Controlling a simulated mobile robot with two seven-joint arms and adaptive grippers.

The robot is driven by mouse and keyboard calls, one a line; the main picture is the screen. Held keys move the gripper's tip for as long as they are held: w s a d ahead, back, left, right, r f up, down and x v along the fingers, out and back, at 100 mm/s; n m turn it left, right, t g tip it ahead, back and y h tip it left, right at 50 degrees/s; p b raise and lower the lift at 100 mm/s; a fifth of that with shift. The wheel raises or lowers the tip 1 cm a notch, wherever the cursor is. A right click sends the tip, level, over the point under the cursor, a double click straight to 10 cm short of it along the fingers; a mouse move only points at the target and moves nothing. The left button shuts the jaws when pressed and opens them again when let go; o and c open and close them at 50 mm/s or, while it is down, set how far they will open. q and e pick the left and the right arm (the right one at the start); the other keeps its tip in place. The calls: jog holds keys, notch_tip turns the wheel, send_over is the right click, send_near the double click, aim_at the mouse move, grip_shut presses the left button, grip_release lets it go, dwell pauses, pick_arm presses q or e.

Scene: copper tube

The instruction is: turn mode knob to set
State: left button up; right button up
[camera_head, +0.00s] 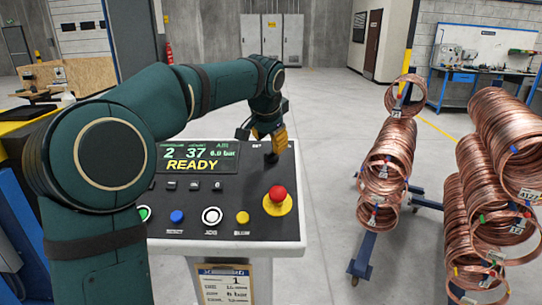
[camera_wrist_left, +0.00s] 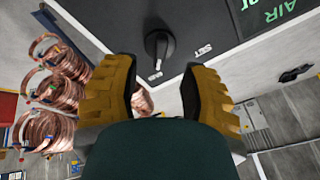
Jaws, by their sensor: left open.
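The black mode knob (camera_wrist_left: 159,45) sits on the dark control panel, near the top middle of the left wrist view. Its handle runs towards a small white label below it that I cannot read clearly. The word SET (camera_wrist_left: 203,49) is printed to the right of the knob. My left gripper (camera_wrist_left: 158,72) is open, with one yellow-brown finger on each side of the knob's line and nothing between them. In the head view my left gripper (camera_head: 263,138) is over the panel's far right corner and partly hides the knob. My right gripper is not in view.
The control panel (camera_head: 290,222) shows READY on its display (camera_head: 197,158). A red emergency button (camera_head: 277,196) and several coloured buttons line its near side. Copper coils (camera_head: 388,165) hang on a rack at the right. Grey floor lies between.

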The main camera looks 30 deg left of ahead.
aim_at(271, 151)
pick_arm(q)
jog(key=shift+b+x, duration=0.35)
jog(key=shift+x, duration=2.35)
grip_shut()
